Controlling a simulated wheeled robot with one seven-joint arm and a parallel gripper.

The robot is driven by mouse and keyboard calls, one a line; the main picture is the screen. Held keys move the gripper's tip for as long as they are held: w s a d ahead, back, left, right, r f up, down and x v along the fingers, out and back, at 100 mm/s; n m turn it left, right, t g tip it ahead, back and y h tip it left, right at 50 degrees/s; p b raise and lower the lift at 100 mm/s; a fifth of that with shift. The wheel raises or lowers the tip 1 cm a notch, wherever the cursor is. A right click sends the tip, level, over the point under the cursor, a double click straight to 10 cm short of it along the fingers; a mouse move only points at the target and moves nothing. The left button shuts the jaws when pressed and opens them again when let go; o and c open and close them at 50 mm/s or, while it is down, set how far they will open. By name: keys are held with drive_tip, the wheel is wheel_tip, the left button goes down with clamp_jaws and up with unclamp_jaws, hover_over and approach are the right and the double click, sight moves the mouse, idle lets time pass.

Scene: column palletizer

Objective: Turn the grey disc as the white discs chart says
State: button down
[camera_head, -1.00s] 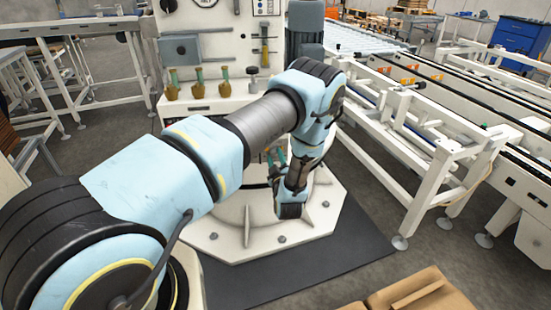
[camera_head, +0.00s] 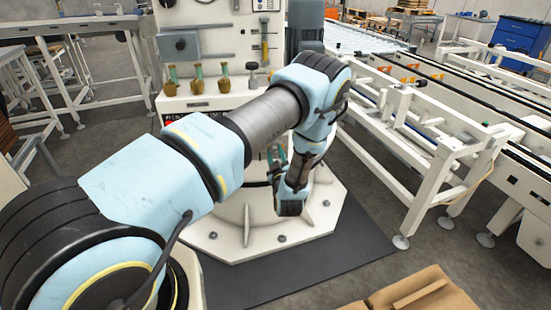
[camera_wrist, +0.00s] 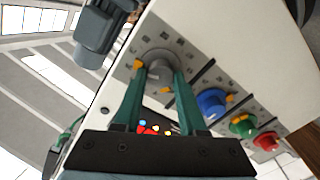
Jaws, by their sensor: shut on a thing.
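In the wrist view the grey disc (camera_wrist: 160,57) sits on a slanted pale panel, with small dark marks around it. My gripper (camera_wrist: 160,74) has its two green fingers closed on opposite sides of it. Small orange tabs show at the disc's left and below it, between the fingers; which one is its pointer I cannot tell. In the head view my gripper (camera_head: 277,158) is partly hidden by my arm, and the grey disc is hidden. The white discs chart cannot be made out for sure.
A blue disc (camera_wrist: 211,103), a green disc (camera_wrist: 243,125) and a red disc (camera_wrist: 267,141) with orange tabs run down to the right of the grey one. A dark motor-like block (camera_wrist: 100,28) stands close at upper left. A white conveyor frame (camera_head: 420,150) stands right of my arm.

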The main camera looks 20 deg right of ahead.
drive_tip(key=shift+f+m+h+b, duration=0.1)
drive_tip(key=shift+m+h+b, duration=0.15)
drive_tip(key=shift+m+b, duration=3)
drive_tip(key=shift+f+m+h+b, duration=0.2)
drive_tip(key=shift+m+b, duration=1.3)
drive_tip(key=shift+m, duration=3.35)
drive_tip(key=shift+r, duration=0.15)
drive_tip(key=shift+c, duration=2.3)
unclamp_jaws()
drive_tip(key=b+v, duration=0.2)
drive_tip(key=v, duration=0.8)
drive_tip(key=shift+s, duration=0.4)
